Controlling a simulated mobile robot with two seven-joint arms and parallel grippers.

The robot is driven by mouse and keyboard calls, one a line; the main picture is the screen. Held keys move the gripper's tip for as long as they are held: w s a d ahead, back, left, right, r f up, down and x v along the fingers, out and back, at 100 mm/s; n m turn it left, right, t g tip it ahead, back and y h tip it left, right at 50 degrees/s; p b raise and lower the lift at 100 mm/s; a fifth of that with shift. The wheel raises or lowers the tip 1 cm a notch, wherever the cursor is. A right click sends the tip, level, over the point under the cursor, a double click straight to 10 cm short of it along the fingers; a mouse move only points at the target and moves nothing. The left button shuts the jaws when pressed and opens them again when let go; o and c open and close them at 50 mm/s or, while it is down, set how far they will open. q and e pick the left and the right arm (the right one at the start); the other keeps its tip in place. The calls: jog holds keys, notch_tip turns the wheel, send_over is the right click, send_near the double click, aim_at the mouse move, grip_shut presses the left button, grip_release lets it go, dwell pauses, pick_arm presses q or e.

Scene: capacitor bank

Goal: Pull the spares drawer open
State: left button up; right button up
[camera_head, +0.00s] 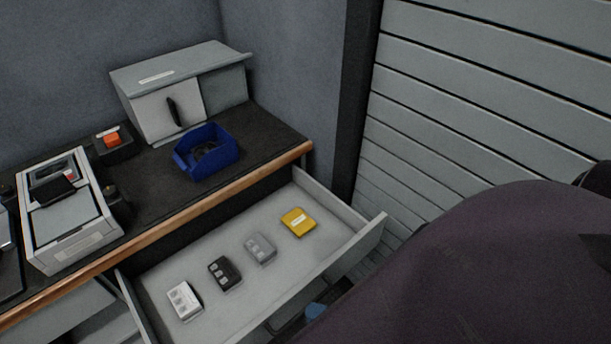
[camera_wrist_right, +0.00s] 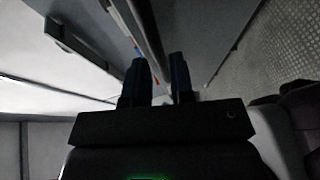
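The spares drawer (camera_head: 222,263) stands pulled well out from under the black worktop in the head view. Inside lie a white, a black, a grey and a yellow module (camera_head: 298,221) in a row. A blue fingertip of my right gripper (camera_head: 315,310) shows just outside the drawer front, low in the view; my arm hides the rest. In the right wrist view the two dark fingers of the right gripper (camera_wrist_right: 159,80) are apart, with nothing clearly held between them. A dark bar handle (camera_wrist_right: 75,45) shows to their left, apart from them. My left gripper is not in view.
On the worktop (camera_head: 245,150) stand a grey cabinet (camera_head: 168,105), a blue bin (camera_head: 206,152), a red button box (camera_head: 112,140) and a grey-white instrument (camera_head: 72,215). A slatted shutter (camera_head: 480,95) rises to the right. Free room lies between drawer and shutter.

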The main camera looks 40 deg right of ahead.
jog(key=v, duration=0.7)
jog(key=shift+s+d, duration=0.15)
jog(key=shift+s, duration=0.1)
jog(key=w+r+m+g+h, duration=0.3)
jog(key=w+r+m+h, duration=0.15)
jog(key=w+m, duration=0.35)
jog(key=s+d+r+m+g+h, duration=0.25)
jog(key=s+r+m+g, duration=0.5)
jog(key=m, duration=0.65)
jog(key=shift+w+a+f+n+t, duration=0.1)
jog(key=shift+w+f+n+t, duration=0.15)
jog(key=shift+w+f+t, duration=1.85)
jog(key=shift+w+a+f+n+t, duration=0.1)
jog(key=shift+w+f+n+t, duration=0.15)
jog(key=shift+w+f+t, duration=1.8)
jog(key=shift+w+d+f+g, duration=0.1)
jog(key=shift+w+g, duration=0.2)
jog(key=shift+g, duration=0.1)
